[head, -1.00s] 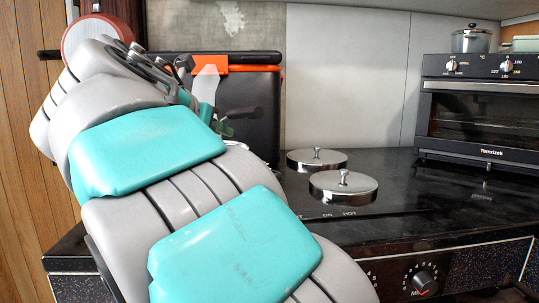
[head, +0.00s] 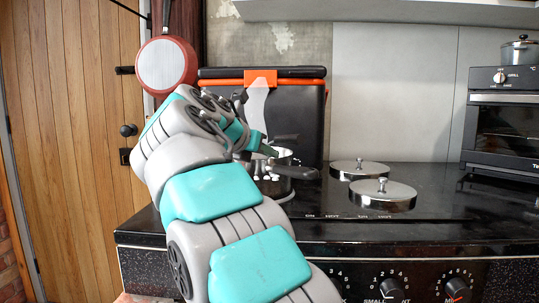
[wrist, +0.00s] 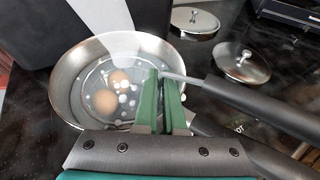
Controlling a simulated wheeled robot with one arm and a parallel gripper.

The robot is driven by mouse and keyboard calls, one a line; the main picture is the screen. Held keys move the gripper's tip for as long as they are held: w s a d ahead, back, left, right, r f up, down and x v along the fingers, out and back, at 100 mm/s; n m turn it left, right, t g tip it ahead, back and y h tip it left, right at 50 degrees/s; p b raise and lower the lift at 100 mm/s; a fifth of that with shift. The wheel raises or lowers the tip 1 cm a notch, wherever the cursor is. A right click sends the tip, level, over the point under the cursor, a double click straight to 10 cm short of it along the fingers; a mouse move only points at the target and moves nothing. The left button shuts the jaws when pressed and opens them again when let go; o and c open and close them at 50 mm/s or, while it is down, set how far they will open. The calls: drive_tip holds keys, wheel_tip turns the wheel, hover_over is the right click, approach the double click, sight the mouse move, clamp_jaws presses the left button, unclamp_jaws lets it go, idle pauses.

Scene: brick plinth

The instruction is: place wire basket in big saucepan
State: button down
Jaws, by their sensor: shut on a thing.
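The big saucepan (wrist: 62,85) is a shiny steel pan on the black hob, with two brown eggs and several white spots in clear liquid. It also shows in the head view (head: 272,186), partly hidden by my arm. Its black handle (head: 296,172) points right. My gripper (wrist: 165,82) has green fingers over the pan's right rim, shut on a thin metal stem. This stem runs into a second, higher black handle (wrist: 255,103), apparently the wire basket's. The handle also shows in the head view (head: 284,137). I cannot make out the basket's mesh.
Two steel lids (head: 359,168) (head: 382,194) lie on the hob right of the pan. A dark panel with an orange clip (head: 260,76) stands behind the pan. A red-rimmed pan (head: 166,65) hangs at left. A toaster oven (head: 505,125) stands at right.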

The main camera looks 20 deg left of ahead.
drive_tip(key=shift+r, duration=0.1)
drive_tip(key=c, duration=1.3)
unclamp_jaws()
drive_tip(key=p+v, duration=0.2)
drive_tip(key=v, duration=1)
